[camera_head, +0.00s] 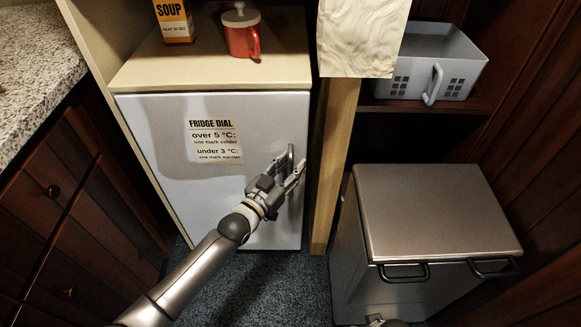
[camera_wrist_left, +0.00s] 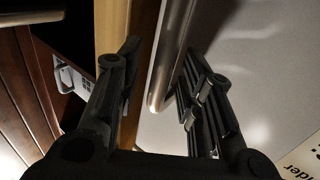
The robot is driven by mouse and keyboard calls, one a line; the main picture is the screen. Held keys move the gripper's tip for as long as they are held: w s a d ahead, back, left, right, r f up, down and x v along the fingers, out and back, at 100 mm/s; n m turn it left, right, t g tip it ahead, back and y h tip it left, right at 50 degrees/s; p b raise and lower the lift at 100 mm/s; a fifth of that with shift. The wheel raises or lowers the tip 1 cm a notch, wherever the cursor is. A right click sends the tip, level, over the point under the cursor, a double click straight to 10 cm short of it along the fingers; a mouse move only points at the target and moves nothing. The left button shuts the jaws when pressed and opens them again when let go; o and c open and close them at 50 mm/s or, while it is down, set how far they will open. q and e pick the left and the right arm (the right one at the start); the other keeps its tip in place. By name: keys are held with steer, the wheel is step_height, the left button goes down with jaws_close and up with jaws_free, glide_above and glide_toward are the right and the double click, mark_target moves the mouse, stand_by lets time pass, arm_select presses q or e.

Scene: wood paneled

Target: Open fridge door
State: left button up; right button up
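The fridge (camera_head: 160,130) is a small white unit under a wooden shelf top, and its door is shut. A printed "FRIDGE DIAL" label (camera_head: 213,141) is on its front. A metal bar handle (camera_head: 291,158) stands upright near the door's right edge. My left gripper (camera_head: 288,172) is at the handle. In the left wrist view the handle (camera_wrist_left: 172,55) runs between the two spread fingers of my left gripper (camera_wrist_left: 155,95), close to the finger on the right of the picture. My right gripper (camera_head: 376,320) barely shows at the bottom edge, and its fingers cannot be made out.
A red mug (camera_head: 241,38) with a grey lid and a soup box (camera_head: 174,20) stand on top of the fridge cabinet. A wooden post (camera_head: 334,150) is right of the door. A metal bin (camera_head: 440,215) with black handles stands at right. Carpet (camera_head: 265,285) lies below.

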arm_select(q)
jaws_close()
stand_by(0.3)
